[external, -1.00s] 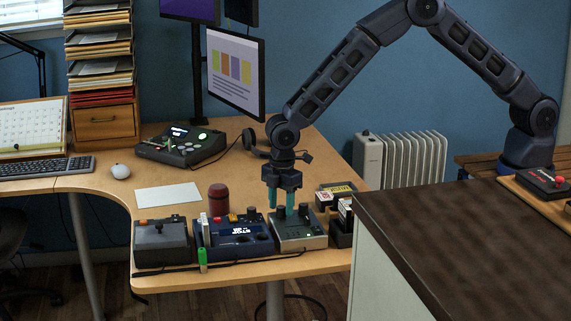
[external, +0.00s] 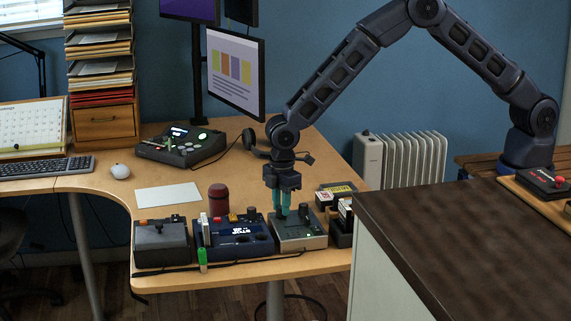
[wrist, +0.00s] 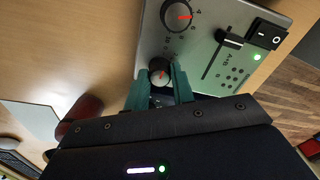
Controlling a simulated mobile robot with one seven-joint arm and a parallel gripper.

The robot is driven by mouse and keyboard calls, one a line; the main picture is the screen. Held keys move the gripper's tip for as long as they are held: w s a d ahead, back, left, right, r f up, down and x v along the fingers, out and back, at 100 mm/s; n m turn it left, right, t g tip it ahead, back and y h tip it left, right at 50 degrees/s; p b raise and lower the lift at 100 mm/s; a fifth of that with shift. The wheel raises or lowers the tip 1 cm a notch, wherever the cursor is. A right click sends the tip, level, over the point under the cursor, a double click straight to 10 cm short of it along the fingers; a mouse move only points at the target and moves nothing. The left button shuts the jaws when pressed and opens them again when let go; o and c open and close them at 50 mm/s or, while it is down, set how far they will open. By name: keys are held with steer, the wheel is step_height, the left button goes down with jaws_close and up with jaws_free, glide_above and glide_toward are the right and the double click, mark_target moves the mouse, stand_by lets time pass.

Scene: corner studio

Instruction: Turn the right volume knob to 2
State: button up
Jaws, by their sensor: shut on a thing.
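A silver mixer box (external: 291,243) stands at the desk's front right, with two dark knobs on top. My gripper (external: 281,215), with teal fingers, is shut on the left knob (wrist: 160,72), which shows between the fingertips in the wrist view with a short red mark.
A slider (wrist: 228,38), a power switch (wrist: 268,33) and a green light (wrist: 257,57) are on the same box. A blue device (external: 235,241) stands close on its left and a small dark holder (external: 341,233) on its right.

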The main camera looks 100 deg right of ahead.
steer(key=m, duration=0.5)
steer(key=shift+m, duration=0.3)
stand_by(0.4)
steer(key=o, duration=1)
steer(key=shift+r, duration=0.1)
step_height(320, 180, up, 10)
steer(key=shift+a+r, duration=0.15)
steer(key=shift+r, duration=0.1)
